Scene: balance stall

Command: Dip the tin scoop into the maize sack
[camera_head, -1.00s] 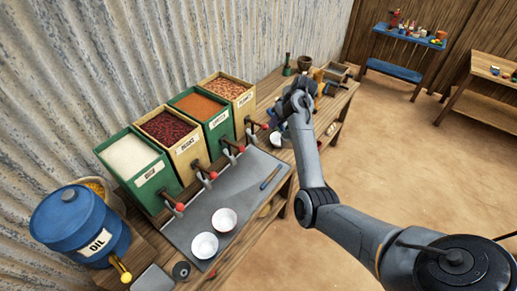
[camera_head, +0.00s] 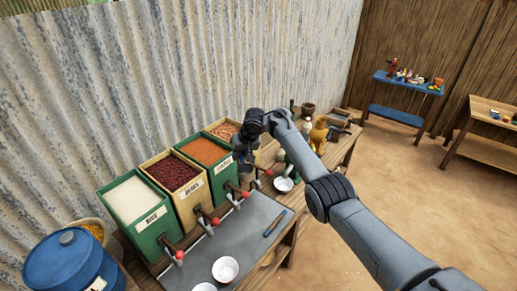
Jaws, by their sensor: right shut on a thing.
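The maize sack (camera_head: 94,229), round and pale with yellow grain in its mouth, stands at the lower left, partly hidden behind the blue oil drum (camera_head: 66,262). My right gripper (camera_head: 244,168) points down in front of the bins, far to the right of the sack. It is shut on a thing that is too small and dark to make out. I cannot pick out the tin scoop clearly anywhere. My left gripper is not in view.
Bins of rice (camera_head: 133,200), beans (camera_head: 172,173), orange grain (camera_head: 204,152) and another food (camera_head: 226,131) stand between gripper and sack, with red-knobbed taps in front. A grey mat (camera_head: 240,235) holds a blue-handled tool (camera_head: 274,223) and white bowls (camera_head: 225,269). Another bowl (camera_head: 284,184) sits farther right.

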